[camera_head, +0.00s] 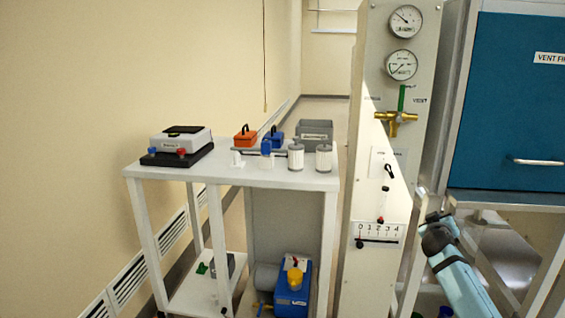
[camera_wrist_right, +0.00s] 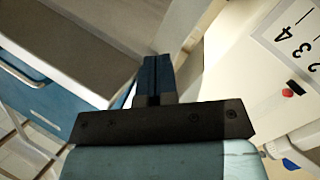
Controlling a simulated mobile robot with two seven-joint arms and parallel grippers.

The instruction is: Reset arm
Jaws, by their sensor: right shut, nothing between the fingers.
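My right arm comes in from the lower right of the head view, and its gripper (camera_head: 433,218) is beside the right edge of the grey gauge panel (camera_head: 350,200), below the blue cabinet. In the right wrist view the two dark blue fingers of the gripper (camera_wrist_right: 156,72) are together, with nothing held between them. I cannot tell from these views how close the fingertips are to the panel's edge. My left gripper is not in view.
The panel carries two dials (camera_head: 402,65), a brass valve (camera_head: 396,117) and a 0–4 scale (camera_head: 379,233). A blue cabinet door (camera_head: 510,110) is at right. A white cart (camera_head: 225,176) holds a scale (camera_head: 181,140), canisters and small boxes; a blue pump (camera_head: 292,296) sits below.

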